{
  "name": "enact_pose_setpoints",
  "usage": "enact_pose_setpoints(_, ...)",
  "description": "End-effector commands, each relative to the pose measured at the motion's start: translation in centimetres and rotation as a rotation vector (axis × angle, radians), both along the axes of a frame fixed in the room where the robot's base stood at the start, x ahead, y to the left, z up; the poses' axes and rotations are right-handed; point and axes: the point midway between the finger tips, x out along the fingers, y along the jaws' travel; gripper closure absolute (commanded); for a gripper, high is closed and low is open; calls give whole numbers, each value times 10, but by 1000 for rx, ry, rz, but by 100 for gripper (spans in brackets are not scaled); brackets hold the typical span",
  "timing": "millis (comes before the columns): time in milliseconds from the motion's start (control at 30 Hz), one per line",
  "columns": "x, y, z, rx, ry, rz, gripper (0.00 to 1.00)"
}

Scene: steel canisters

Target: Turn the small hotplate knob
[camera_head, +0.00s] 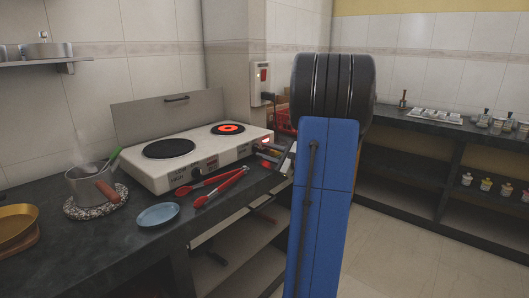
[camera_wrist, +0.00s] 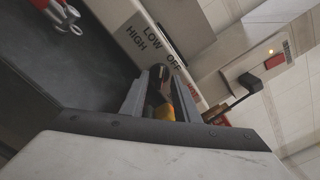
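The white hotplate (camera_head: 200,158) stands on the dark counter. Its small right burner (camera_head: 228,128) glows red; its large left burner (camera_head: 169,148) is black. In the wrist view the front panel (camera_wrist: 112,12) shows the words LOW, HIGH and OFF. A dark knob (camera_wrist: 158,73) is at the tips of my gripper (camera_wrist: 159,86). The two grey fingers stand apart, one on each side of it; I cannot tell whether they touch it. Something orange-yellow shows between the fingers. In the head view my arm hides most of the gripper.
Red-handled tongs (camera_head: 212,186) and a blue plate (camera_head: 158,215) lie in front of the hotplate. A steaming pot (camera_head: 88,184) stands left on a speckled mat. A wall switch box (camera_head: 260,82) is behind the gripper. Floor to the right is clear.

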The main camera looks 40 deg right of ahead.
Motion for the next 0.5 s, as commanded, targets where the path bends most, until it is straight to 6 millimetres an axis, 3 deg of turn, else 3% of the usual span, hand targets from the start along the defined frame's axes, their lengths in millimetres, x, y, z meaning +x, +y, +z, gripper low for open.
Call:
enact_pose_setpoints(367, 5, 0, 0, 0, 0, 0, 72)
enact_pose_setpoints(500, 5, 0, 0, 0, 0, 0, 100)
